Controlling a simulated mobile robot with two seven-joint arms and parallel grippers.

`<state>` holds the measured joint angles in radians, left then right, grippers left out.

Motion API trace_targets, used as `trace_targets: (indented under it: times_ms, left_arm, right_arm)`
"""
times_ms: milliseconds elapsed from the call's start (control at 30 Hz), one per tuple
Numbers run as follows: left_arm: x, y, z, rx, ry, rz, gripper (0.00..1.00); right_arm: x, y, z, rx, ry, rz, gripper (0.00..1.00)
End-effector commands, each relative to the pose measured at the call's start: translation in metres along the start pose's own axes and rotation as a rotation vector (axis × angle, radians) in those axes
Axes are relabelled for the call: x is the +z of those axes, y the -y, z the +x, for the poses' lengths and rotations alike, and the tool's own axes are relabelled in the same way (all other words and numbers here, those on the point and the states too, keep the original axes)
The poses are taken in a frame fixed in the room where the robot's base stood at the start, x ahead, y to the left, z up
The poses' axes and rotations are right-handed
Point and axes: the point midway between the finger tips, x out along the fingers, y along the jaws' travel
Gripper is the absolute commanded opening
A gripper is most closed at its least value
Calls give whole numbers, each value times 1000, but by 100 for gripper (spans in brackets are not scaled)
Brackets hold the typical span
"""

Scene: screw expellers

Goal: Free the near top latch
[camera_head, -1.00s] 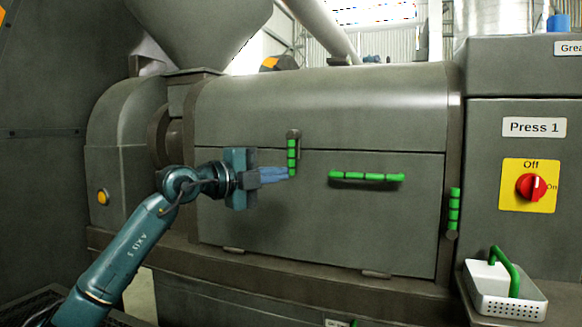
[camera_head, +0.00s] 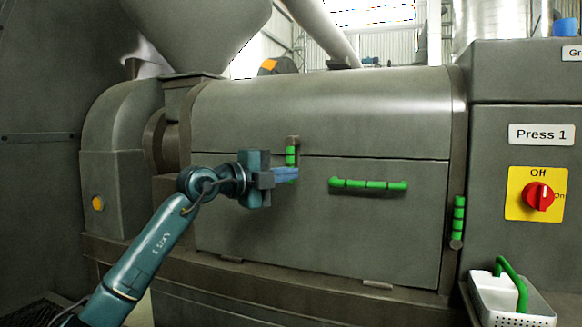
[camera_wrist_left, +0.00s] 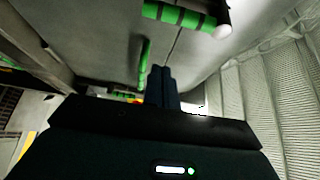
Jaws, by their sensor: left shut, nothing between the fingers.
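A green, dark-banded latch handle (camera_head: 291,155) hangs from a bracket at the seam above the press's front door. It also shows at the top of the left wrist view (camera_wrist_left: 180,15). My left gripper (camera_head: 295,174) is shut and empty, with its blue fingers level with the latch's lower end and hiding part of it. In the left wrist view the fingers (camera_wrist_left: 161,82) are together, a little below the latch in the picture; I cannot tell whether they touch it. A second green latch (camera_head: 459,220) hangs at the door's right edge. My right gripper is out of view.
A horizontal green door handle (camera_head: 368,184) is right of my gripper and also shows in the wrist view (camera_wrist_left: 145,62). A red switch (camera_head: 538,196) on a yellow plate and a white basket (camera_head: 512,304) are at the right. The lower door face is clear.

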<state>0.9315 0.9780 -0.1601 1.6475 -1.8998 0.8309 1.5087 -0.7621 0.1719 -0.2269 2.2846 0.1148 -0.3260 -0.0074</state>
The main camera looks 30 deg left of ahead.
Motion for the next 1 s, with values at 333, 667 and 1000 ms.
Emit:
trace_targets:
  times_ms: [333, 667, 1000]
  left_arm:
    - [14, 1, 52, 0, 5, -1, 0]
    - [37, 0, 43, 0, 0, 1, 0]
    - [38, 0, 43, 1, 0, 3, 0]
  right_arm:
    - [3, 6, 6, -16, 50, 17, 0]
    - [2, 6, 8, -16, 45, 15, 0]
    - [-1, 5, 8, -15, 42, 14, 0]
